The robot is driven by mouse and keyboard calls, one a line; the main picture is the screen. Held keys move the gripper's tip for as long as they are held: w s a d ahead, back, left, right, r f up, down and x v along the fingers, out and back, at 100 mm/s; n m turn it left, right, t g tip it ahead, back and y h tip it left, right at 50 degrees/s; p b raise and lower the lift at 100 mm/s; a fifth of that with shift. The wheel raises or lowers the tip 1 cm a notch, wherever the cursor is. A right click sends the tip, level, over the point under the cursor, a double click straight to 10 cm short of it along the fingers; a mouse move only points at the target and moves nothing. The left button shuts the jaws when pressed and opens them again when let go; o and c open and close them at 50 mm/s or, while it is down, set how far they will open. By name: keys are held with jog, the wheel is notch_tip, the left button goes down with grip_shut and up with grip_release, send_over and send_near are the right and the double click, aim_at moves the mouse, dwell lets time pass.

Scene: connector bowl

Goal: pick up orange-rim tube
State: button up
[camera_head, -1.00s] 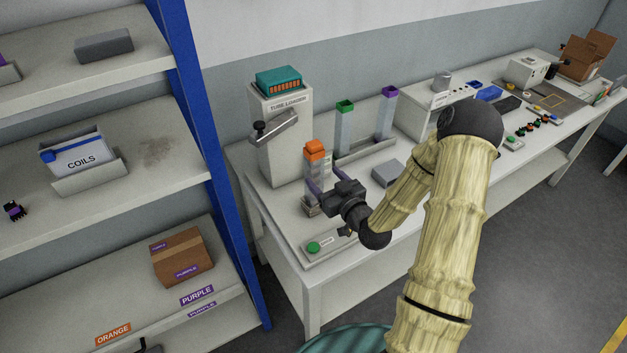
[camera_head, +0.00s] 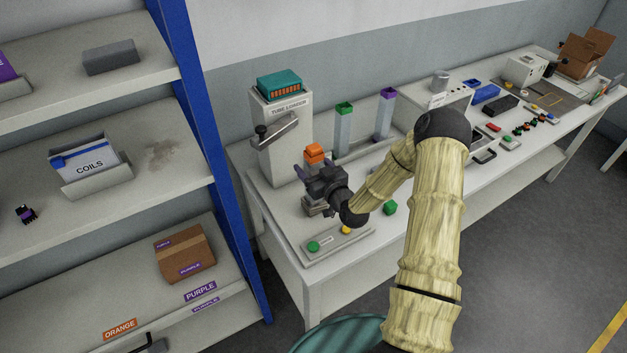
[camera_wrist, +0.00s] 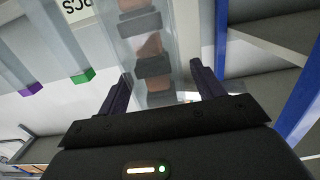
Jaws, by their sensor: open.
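The orange-rim tube (camera_head: 314,153) stands upright in front of the tube loader; the gripper hides most of its lower body in the head view. In the wrist view the clear tube (camera_wrist: 152,62) shows dark and brownish pieces inside. My gripper (camera_head: 313,171) is at the tube, and its purple fingers are apart. In the wrist view my gripper (camera_wrist: 161,82) has one finger on each side of the tube, with a visible gap at least on the right. Whether the left finger touches is unclear.
The tube loader (camera_head: 282,135) stands close behind. The green-rim tube (camera_head: 343,132) and purple-rim tube (camera_head: 384,117) stand to the right. The blue shelf post (camera_head: 205,130) is left.

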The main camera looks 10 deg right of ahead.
jog(key=shift+w+a, duration=0.2)
jog(key=shift+w, duration=0.3)
jog(key=c, duration=1.4)
jog(key=shift+o, duration=0.2)
jog(key=shift+r+b, duration=1.45)
jog(key=shift+r, duration=3.55)
